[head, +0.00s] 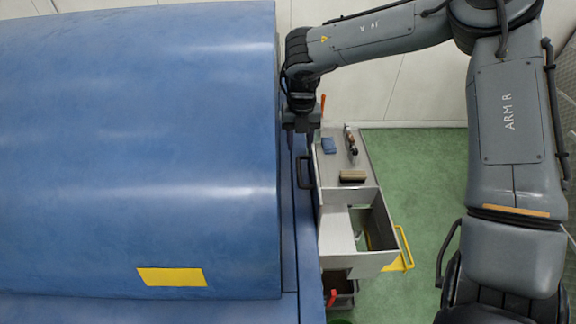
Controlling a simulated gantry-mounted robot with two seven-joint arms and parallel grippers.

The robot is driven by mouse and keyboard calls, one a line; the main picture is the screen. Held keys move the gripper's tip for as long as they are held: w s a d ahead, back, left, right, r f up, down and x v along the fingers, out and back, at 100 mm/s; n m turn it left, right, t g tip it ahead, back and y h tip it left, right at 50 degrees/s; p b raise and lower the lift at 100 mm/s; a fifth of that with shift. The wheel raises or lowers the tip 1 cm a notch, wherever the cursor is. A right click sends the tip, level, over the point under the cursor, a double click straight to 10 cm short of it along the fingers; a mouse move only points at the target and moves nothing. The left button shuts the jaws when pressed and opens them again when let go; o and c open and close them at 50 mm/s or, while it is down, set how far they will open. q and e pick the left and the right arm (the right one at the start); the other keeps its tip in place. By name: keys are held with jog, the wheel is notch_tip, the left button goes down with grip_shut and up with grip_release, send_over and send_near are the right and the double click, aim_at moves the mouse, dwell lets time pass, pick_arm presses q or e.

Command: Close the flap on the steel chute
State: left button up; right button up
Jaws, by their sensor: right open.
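I cannot make out a steel chute or its flap for certain in the head view. My right arm comes in from the right and reaches across the top. Its gripper (301,124) points down beside the right edge of the large blue machine housing (140,150). The gripper is open, and I see nothing held in it. Its fingertips are small and partly dark, so I cannot tell if they touch anything. My left gripper is not in view.
A dark handle (304,172) is on the housing's side. Green floor (420,170) is clear.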

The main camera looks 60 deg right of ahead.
aim_at(299, 170)
notch_tip(299, 170, down, 8)
jog(key=shift+s+d+f+p, duration=0.15)
jog(key=shift+f+p, duration=0.1)
jog(key=shift+p, duration=0.45)
jog(key=shift+f, duration=0.95)
jog(key=c, duration=0.7)
grip_shut()
